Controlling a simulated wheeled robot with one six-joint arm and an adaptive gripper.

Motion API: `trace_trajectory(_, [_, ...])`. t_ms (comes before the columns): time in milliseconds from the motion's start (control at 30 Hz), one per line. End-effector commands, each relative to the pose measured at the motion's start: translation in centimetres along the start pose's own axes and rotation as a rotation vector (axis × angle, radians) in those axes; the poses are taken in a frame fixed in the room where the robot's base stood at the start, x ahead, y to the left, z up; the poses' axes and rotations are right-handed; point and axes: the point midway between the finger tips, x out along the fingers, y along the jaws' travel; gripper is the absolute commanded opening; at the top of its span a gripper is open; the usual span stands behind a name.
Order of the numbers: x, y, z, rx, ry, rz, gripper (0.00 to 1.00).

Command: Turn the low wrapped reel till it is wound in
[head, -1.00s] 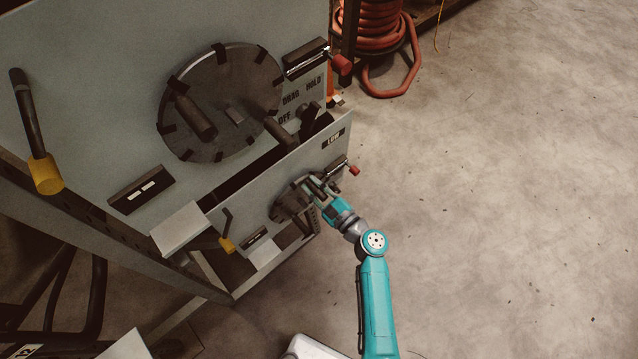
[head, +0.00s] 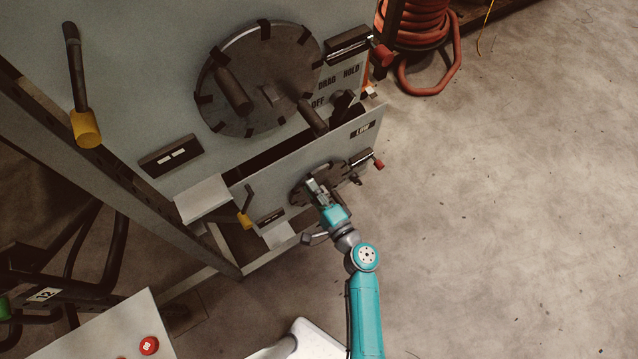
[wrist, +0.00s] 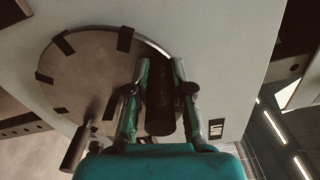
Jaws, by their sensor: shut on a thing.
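The low reel (head: 340,172) is a dark round disc on the lower grey panel, below the "LOW" label (head: 362,129). In the wrist view the disc (wrist: 90,75) fills the left half, with dark tabs around its rim. My gripper (head: 316,188) is at the disc's lower left part in the head view. In the wrist view my gripper (wrist: 160,75) has its two fingers on either side of a dark cylindrical handle (wrist: 160,108) and is shut on it. A second dark handle (wrist: 75,148) sticks out at the lower left. My gripper hides part of the disc.
A larger reel (head: 258,80) with two pegs is above on the upper panel. A yellow-ended lever (head: 84,125) and a small yellow-ended lever (head: 245,218) stick out to the left. A red-tipped lever (head: 378,164) is right of the low reel. Open floor lies to the right.

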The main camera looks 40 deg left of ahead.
Motion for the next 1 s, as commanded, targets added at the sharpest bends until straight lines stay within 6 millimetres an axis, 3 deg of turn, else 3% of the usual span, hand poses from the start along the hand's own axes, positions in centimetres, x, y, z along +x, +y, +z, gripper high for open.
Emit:
trace_trajectory(133, [0.1, 0.7, 0.8, -0.085, -0.005, 0.001, 0.00])
trace_trajectory(967, [-0.1, 1.8, 1.4, -0.075, -0.004, 0.007, 0.00])
trace_trajectory(1000, [-0.1, 1.8, 1.4, -0.075, -0.003, 0.007, 0.32])
